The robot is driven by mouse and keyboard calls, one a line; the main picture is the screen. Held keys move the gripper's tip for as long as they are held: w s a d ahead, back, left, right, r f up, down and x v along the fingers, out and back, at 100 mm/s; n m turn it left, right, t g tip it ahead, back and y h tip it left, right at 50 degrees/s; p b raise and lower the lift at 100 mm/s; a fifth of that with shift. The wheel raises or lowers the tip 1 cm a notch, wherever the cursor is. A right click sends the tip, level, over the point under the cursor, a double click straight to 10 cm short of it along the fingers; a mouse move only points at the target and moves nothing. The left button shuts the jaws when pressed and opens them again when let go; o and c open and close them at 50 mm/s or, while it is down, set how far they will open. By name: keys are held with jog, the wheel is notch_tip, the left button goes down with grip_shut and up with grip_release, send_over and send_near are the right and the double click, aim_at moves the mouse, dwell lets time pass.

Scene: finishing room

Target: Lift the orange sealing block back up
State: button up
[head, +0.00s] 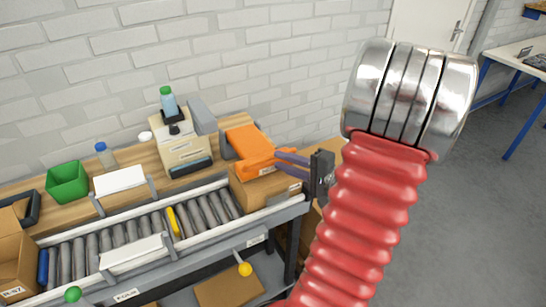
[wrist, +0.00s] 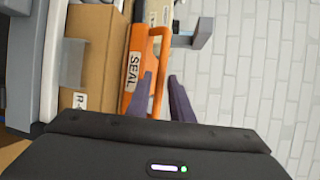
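The orange sealing block (head: 247,140) sits low over a closed carton (head: 262,188) at the right end of the roller conveyor, apparently resting on its top. In the wrist view the block (wrist: 138,45) shows a white SEAL label, with the carton (wrist: 95,60) directly beside it. Its orange bar handle (wrist: 162,60) runs between the two purple fingers of my gripper (wrist: 160,77). The fingers are apart, with a clear gap on the right side of the handle. In the head view my gripper (head: 278,158) reaches the handle from the right.
A grey bracket (wrist: 200,34) stands close to the handle. A brick wall is behind. Floor at right is clear.

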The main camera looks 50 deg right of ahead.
aim_at(272, 159)
jog(key=shift+w+a+f, duration=0.15)
jog(key=shift+w+f, duration=0.05)
jog(key=shift+w, duration=0.9)
jog(key=shift+w+a+f, duration=0.1)
jog(key=shift+w+f, duration=0.1)
jog(key=shift+w, duration=0.9)
jog(key=shift+c, duration=0.6)
grip_shut()
jog(key=shift+d, duration=0.2)
jog(key=shift+a, duration=0.1)
